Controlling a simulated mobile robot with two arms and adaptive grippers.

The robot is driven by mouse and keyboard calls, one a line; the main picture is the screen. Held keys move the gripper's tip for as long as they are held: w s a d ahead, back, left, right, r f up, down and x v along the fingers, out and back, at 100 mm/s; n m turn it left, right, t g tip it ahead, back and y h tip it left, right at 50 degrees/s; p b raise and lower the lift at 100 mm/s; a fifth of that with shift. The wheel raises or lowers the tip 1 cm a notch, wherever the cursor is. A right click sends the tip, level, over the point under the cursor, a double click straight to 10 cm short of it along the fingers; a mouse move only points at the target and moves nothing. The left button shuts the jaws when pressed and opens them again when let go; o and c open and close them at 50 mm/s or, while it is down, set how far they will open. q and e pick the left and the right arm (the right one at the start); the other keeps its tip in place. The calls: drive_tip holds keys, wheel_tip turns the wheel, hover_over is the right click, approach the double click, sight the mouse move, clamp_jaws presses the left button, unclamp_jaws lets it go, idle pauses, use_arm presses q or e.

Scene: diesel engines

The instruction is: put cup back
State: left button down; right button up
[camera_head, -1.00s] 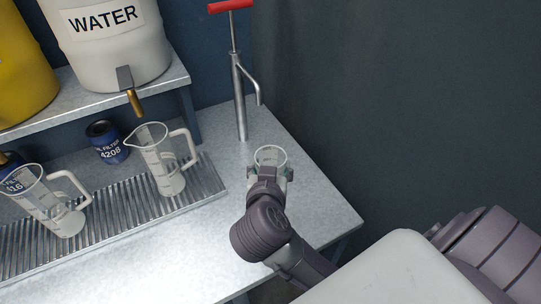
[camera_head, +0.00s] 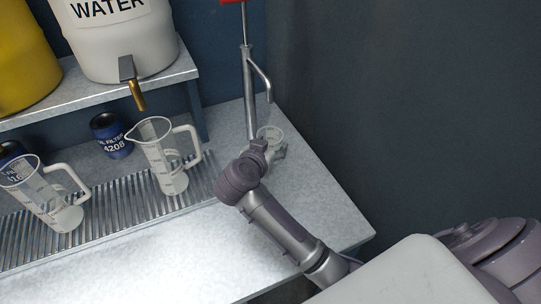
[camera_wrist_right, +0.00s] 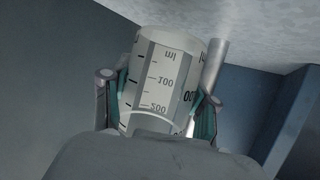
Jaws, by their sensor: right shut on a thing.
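A small clear cup (camera_head: 270,135) with a measuring scale is in my right gripper (camera_head: 268,149), by the foot of the hand pump at the back of the table. In the right wrist view the cup (camera_wrist_right: 163,80) shows black marks and numbers, and the pads of my right gripper (camera_wrist_right: 158,112) are on both its sides. I cannot tell whether the cup touches the table. My left gripper is not in view.
A steel hand pump (camera_head: 249,95) stands right beside the cup. Two clear jugs, one in the middle (camera_head: 165,160) and one at left (camera_head: 45,200), stand on the ribbed drain grate (camera_head: 110,212). A white water tank (camera_head: 120,45) sits on the shelf. The table's front right (camera_head: 310,205) is clear.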

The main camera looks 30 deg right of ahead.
wheel_tip(320, 180, down, 4)
drive_tip(key=shift+r, duration=0.25)
drive_tip(key=shift+f, duration=0.1)
drive_tip(key=o, duration=1.2)
drive_tip(key=shift+f, duration=0.1)
drive_tip(key=shift+o, duration=0.2)
drive_tip(key=v, duration=1.2)
drive_tip(key=shift+a, duration=0.1)
drive_tip(key=shift+s, duration=0.1)
